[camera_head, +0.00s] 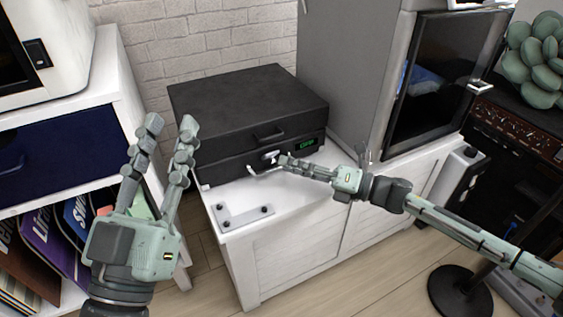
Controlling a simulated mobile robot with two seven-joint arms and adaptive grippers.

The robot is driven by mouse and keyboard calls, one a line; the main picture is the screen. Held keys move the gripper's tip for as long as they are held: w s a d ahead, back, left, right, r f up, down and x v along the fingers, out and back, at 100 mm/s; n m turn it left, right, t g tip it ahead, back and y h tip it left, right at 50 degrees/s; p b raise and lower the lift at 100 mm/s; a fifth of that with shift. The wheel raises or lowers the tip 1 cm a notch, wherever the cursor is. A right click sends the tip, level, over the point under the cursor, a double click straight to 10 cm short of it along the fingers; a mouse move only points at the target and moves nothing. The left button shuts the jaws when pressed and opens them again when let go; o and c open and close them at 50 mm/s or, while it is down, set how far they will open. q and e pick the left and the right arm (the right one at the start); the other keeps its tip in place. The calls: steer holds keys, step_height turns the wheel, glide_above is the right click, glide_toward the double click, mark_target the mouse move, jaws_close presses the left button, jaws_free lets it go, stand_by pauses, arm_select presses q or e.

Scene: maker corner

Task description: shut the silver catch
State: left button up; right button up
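A black case (249,112) with a handle on its lid front stands on a white cabinet. The silver catch (270,156) is on its front, left of a small green display. A pale bar-like part of it angles out below, and its exact position is unclear. My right gripper (284,161) reaches in from the right with its fingertips at the catch. Contact cannot be made out, and the fingers overlap from this side. My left gripper (170,122) is raised at the left, fingers apart and empty, away from the case.
A pale plate with dark knobs (243,214) lies on the white cabinet top (220,196) in front of the case. A tall grey cabinet with a dark glass door (440,75) stands right of the case. A shelf with books (60,230) is at the left.

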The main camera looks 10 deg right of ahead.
mark_target(271, 158)
steer(key=shift+x, duration=1.35)
jaws_close()
steer(key=shift+d, duration=0.1)
